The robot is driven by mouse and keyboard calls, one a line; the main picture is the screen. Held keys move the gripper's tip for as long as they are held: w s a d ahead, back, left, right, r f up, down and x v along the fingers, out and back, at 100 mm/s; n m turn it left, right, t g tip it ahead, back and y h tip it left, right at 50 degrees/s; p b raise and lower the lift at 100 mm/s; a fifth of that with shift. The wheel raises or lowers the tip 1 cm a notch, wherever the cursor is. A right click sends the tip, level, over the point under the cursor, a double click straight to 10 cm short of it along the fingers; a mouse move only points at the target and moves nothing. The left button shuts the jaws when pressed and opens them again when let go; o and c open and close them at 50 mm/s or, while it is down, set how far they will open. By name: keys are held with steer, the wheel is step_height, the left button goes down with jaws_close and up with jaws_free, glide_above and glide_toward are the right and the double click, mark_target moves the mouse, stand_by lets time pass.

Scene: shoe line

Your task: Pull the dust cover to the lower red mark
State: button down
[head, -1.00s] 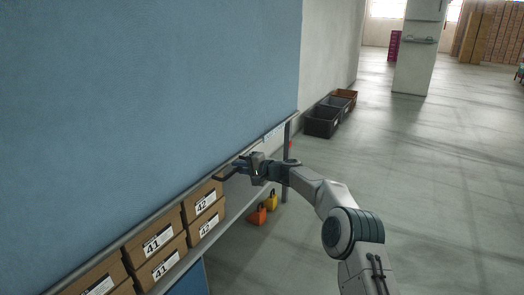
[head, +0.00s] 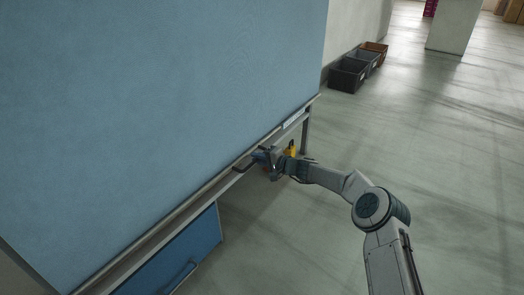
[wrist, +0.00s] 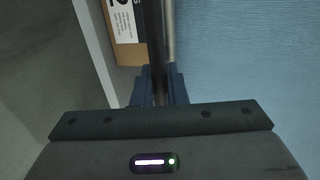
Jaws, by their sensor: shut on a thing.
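The dust cover (head: 170,90) is a large blue sheet over the rack, with a grey bar (head: 190,200) along its lower edge. A dark handle (head: 243,164) sticks out from that bar. My gripper (head: 258,158) is shut on the handle. In the wrist view my fingers (wrist: 159,88) close around a dark bar, with the blue cover (wrist: 245,50) to the right. I cannot make out a red mark in either current view.
A shoe box (wrist: 128,45) shows behind the bar in the wrist view. A yellow object (head: 291,148) stands behind my gripper. Dark crates (head: 348,73) stand along the wall. The floor at right is clear.

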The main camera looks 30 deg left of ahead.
steer(key=shift+s+a+f, duration=0.2)
steer(key=shift+f, duration=0.05)
steer(key=c, duration=1.5)
jaws_free()
steer(key=shift+a+r, duration=0.1)
steer(key=shift+c, duration=0.2)
steer(key=shift+w+d, duration=0.15)
steer(key=shift+d, duration=0.1)
steer(key=shift+d+r, duration=0.1)
steer(key=shift+d, duration=0.25)
steer(key=p+v, duration=0.4)
steer(key=v, duration=0.9)
steer(key=shift+p, duration=0.4)
